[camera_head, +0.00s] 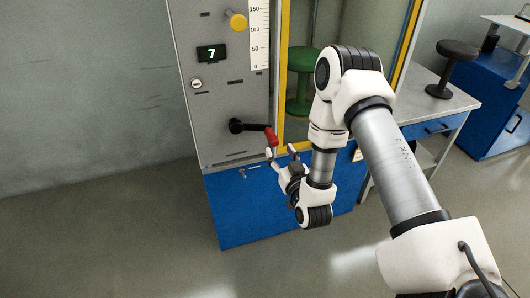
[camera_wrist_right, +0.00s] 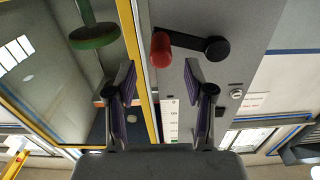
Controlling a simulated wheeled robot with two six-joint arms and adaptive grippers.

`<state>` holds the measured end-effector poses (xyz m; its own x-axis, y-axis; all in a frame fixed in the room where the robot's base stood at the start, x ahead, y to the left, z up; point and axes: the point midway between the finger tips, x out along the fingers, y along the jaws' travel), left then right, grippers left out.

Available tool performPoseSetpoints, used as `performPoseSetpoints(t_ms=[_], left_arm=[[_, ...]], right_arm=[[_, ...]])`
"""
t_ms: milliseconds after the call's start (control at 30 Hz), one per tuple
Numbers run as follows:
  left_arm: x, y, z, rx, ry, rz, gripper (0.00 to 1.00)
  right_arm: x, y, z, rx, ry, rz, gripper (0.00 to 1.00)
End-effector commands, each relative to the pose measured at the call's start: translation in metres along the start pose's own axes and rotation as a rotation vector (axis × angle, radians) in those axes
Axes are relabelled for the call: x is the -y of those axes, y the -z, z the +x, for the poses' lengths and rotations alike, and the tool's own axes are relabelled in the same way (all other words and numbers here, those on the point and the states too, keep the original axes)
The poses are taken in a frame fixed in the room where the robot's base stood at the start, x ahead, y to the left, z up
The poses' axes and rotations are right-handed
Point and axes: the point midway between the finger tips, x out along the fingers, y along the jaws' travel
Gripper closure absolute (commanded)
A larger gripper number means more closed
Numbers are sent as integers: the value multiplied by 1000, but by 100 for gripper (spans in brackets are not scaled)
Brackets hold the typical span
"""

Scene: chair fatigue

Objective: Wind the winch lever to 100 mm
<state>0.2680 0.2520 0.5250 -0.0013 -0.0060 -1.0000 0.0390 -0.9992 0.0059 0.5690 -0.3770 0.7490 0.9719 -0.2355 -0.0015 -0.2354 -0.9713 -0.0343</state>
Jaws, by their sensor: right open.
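The winch lever (camera_head: 252,127) is a black crank on the grey front panel, with its arm pointing right to a red handle (camera_head: 271,136). In the right wrist view the black crank (camera_wrist_right: 190,42) and its red handle (camera_wrist_right: 161,50) appear near the top middle. My right gripper (camera_head: 282,153) is open and empty, just below the red handle in the head view. In the right wrist view its fingertips (camera_wrist_right: 161,82) are spread, with the handle beyond the gap between them. The digital display (camera_head: 211,53) reads 7. A vertical scale (camera_head: 259,35) is marked 0 to 150. My left gripper is out of view.
A yellow knob (camera_head: 237,20) and a keyhole (camera_head: 196,84) are on the panel. A yellow-framed window right of it shows a green stool (camera_head: 300,83). A workbench (camera_head: 440,103) with a black stool (camera_head: 447,70) stands at right. The floor at left is clear.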

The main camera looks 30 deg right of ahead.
Motion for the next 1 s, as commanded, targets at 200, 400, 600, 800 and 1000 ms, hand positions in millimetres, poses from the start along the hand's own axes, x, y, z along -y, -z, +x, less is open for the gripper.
performPoseSetpoints(t_ms=[200, 400, 600, 800, 1000], left_arm=[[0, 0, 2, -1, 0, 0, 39], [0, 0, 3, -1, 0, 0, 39], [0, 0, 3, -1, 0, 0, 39], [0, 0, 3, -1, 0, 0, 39], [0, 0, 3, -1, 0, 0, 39]], right_arm=[[1, 0, 22, -5, 1, 0, 47], [1, 0, 61, -5, 3, -1, 47], [1, -1, 78, -1, 2, 0, 47], [1, -1, 78, 0, 2, 0, 50], [1, -1, 78, 0, 2, 0, 100]])
